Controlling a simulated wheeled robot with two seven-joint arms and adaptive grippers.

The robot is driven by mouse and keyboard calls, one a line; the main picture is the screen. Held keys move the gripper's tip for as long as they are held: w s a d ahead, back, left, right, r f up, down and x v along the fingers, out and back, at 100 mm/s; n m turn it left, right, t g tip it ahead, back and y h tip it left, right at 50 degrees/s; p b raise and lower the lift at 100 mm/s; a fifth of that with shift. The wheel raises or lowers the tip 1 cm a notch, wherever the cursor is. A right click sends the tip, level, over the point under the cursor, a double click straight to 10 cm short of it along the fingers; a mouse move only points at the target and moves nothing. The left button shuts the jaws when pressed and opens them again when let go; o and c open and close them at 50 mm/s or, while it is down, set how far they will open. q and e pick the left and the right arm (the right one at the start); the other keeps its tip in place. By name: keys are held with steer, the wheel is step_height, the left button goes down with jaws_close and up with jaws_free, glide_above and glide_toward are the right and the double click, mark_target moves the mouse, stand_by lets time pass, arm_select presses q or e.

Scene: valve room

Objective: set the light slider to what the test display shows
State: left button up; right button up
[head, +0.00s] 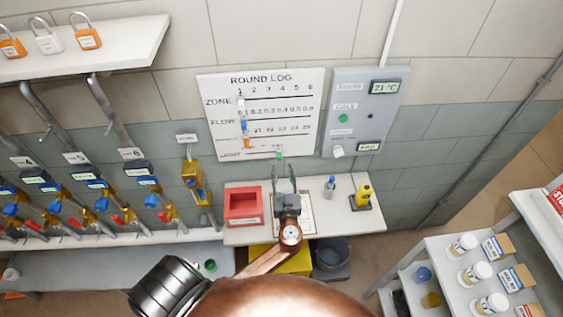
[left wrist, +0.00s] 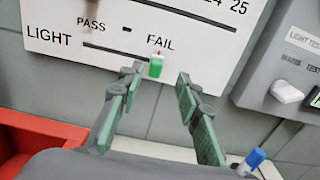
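The ROUND LOG board (head: 310,85) hangs on the wall. Its light slider, green with a white top, shows in the head view (head: 280,155) and the left wrist view (left wrist: 156,66). It sits at the right end of the LIGHT track, under the word FAIL. The test display (head: 369,147) on the grey panel (head: 345,90) appears to read FAIL, in small letters. My left gripper (left wrist: 160,76) is open, its fingertips on either side of the slider in the left wrist view. I cannot tell whether they touch it. My right gripper is not in view.
Below the board, a shelf (head: 340,222) holds a red tray (head: 243,205), a clipboard, a blue-capped marker (head: 329,186) and a yellow device (head: 363,195). Pipes and valves stand at left.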

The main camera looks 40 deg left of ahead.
arm_select(q)
steer(key=v, duration=0.5)
steer(key=shift+d, duration=0.1)
stand_by(0.4)
